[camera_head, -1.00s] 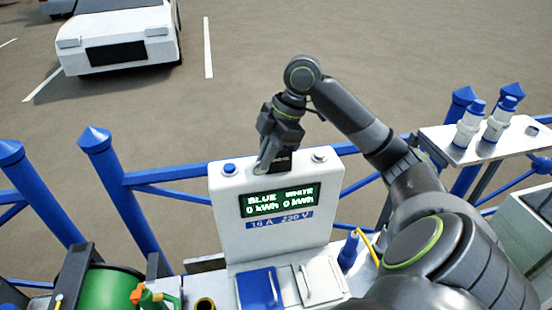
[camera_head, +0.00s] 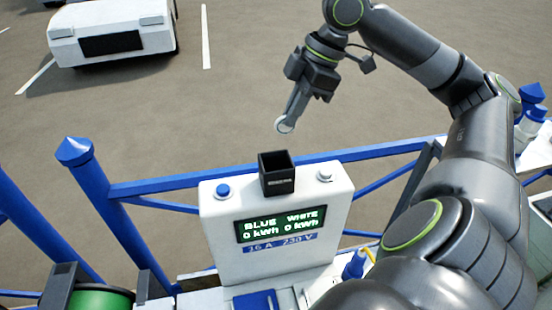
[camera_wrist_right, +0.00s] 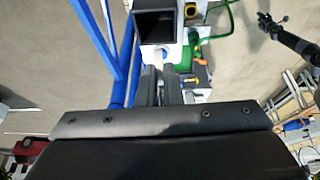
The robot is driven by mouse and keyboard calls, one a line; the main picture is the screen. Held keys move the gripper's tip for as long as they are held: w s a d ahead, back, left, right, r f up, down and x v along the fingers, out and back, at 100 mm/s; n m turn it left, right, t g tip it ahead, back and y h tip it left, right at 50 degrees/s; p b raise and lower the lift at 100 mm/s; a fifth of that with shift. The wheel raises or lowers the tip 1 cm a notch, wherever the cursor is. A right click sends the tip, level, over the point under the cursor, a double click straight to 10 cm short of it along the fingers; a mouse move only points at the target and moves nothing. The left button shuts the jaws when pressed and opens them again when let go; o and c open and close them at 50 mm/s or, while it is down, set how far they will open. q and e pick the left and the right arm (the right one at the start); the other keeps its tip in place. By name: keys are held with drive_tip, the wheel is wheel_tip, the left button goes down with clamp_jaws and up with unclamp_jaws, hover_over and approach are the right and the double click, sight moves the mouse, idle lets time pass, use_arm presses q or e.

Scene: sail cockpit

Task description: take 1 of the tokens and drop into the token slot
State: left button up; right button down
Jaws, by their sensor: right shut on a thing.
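A small pale round token (camera_head: 285,125) is between the fingertips of my right gripper (camera_head: 287,121), which is shut on it. The gripper points down and is held in the air, apart from the slot. The token slot (camera_head: 277,176) is a black open-topped box on top of the white meter cabinet. In the right wrist view the slot's dark opening (camera_wrist_right: 168,24) lies just beyond the fingertips. A dark arm at the upper right of that view, which looks like my left, ends in a small gripper (camera_wrist_right: 266,22); its jaws are too small to read.
The white cabinet (camera_head: 275,253) has a lit display, with a blue button (camera_head: 223,191) and a pale button (camera_head: 325,175) beside the slot. Blue railings (camera_head: 160,187) run behind it. A green reel (camera_head: 100,302) is at lower left. A white car (camera_head: 112,30) stands far off.

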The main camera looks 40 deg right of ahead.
drive_tip(key=shift+w+d+f, duration=0.1)
drive_tip(key=shift+d+f, duration=0.1)
drive_tip(key=shift+f, duration=0.9)
drive_tip(key=shift+w+d+f, duration=0.2)
drive_tip(key=shift+w+f, duration=0.05)
drive_tip(key=shift+f, duration=0.35)
drive_tip(key=shift+a, duration=0.1)
drive_tip(key=c, duration=2)
unclamp_jaws()
drive_tip(key=shift+s+r, duration=0.1)
drive_tip(key=shift+s, duration=0.05)
drive_tip(key=o, duration=0.5)
use_arm(q)
drive_tip(key=shift+w+d, duration=0.45)
drive_tip(key=shift+w, duration=0.05)
